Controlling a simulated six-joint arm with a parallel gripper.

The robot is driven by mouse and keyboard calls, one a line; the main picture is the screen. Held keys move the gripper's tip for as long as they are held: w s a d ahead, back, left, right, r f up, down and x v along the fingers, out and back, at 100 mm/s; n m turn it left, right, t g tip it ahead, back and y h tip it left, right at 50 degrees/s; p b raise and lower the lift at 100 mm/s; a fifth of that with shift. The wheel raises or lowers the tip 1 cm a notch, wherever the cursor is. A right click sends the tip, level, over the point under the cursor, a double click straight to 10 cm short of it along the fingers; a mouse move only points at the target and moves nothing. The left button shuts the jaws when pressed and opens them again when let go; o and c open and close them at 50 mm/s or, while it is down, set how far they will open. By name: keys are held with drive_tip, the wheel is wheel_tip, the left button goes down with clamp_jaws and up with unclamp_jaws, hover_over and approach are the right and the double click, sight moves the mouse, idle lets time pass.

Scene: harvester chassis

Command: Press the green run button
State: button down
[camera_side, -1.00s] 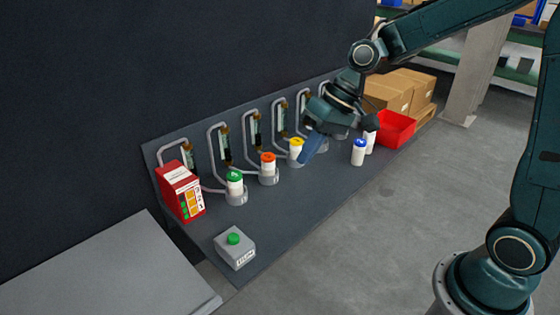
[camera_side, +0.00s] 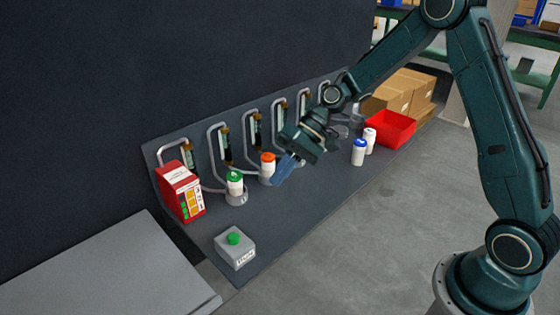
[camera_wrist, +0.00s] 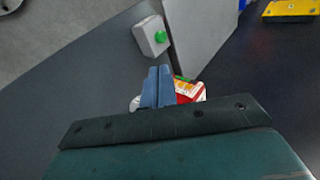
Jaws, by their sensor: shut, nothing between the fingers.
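The green run button (camera_side: 233,238) sits on top of a grey box (camera_side: 236,252) with a small label, near the front left end of the dark bench plate. In the wrist view the green button (camera_wrist: 160,37) and its grey box (camera_wrist: 148,32) lie beyond the fingertips. My gripper (camera_side: 279,178) is shut and empty, with blue fingers tilted down. It is in the air over the plate, apart from the button, to its upper right and near the orange-capped bottle. In the wrist view my fingers (camera_wrist: 157,80) are together.
A red box (camera_side: 179,192) stands left of the green-capped bottle (camera_side: 235,184). The orange-capped bottle (camera_side: 268,165) is close to my fingers. Tubed stations line the back. Two bottles (camera_side: 359,152) and a red bin (camera_side: 386,129) stand at right. The plate between gripper and button looks clear.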

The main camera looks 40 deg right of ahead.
sight(239, 237)
idle(0.4)
drive_tip(key=x, duration=1.4)
drive_tip(key=shift+a+r, duration=0.1)
drive_tip(key=shift+a+f, duration=0.25)
drive_tip(key=shift+f, duration=0.75)
drive_tip(key=v, duration=1.5)
drive_tip(key=shift+w, duration=0.2)
